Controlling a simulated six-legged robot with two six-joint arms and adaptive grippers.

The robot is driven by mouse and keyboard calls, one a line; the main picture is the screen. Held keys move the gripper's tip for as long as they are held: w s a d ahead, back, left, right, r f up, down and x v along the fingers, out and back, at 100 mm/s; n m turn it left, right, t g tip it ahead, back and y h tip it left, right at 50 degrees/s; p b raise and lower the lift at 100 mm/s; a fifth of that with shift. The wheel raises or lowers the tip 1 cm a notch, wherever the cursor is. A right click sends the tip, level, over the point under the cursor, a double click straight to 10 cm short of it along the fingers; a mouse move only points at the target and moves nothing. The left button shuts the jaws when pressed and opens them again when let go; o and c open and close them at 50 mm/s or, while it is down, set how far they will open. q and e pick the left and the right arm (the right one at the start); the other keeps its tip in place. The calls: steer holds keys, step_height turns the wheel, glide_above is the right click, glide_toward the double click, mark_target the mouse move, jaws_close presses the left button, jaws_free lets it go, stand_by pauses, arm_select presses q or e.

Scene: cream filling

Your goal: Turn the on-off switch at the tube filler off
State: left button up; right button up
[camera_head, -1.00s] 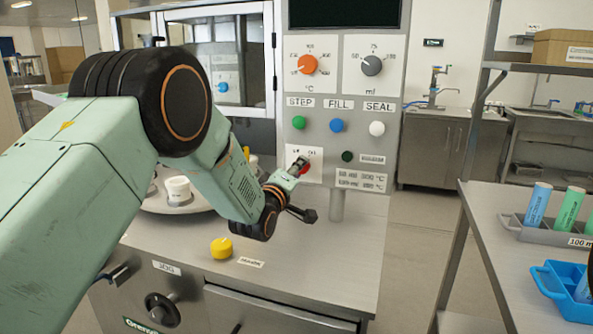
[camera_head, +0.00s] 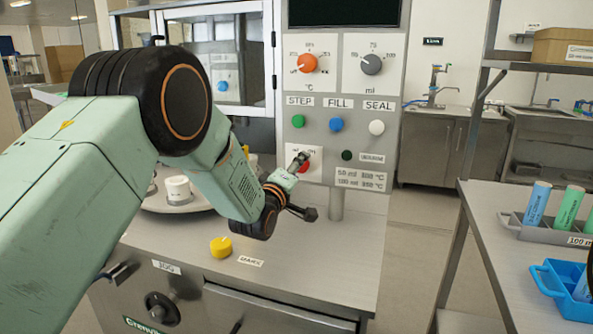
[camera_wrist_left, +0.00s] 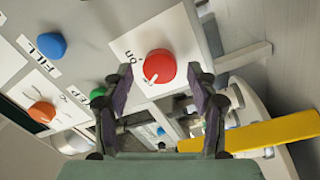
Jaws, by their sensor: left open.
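The red on-off switch (camera_wrist_left: 159,66) is a round knob on a white plate marked "on" in the left wrist view, with a pale pointer mark at its lower left. In the head view the switch (camera_head: 305,166) sits low on the tube filler's panel (camera_head: 338,148), partly hidden by my gripper. My left gripper (camera_wrist_left: 163,95) is open in the left wrist view, its fingers apart on either side of the knob's lower part in the picture; whether they touch it I cannot tell. In the head view the left gripper (camera_head: 300,161) is right at the switch. My right gripper is not in view.
Green (camera_head: 298,121), blue (camera_head: 336,124) and white (camera_head: 377,127) buttons sit above the switch. Orange (camera_head: 307,63) and grey (camera_head: 372,65) dials are higher. A yellow knob (camera_head: 221,247) is on the counter. A shelf with tubes (camera_head: 538,204) stands at the right.

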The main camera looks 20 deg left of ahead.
arm_select(q)
steer(key=shift+s, duration=0.1)
steer(key=s, duration=1.1)
steer(key=shift+s+a+f, duration=0.4)
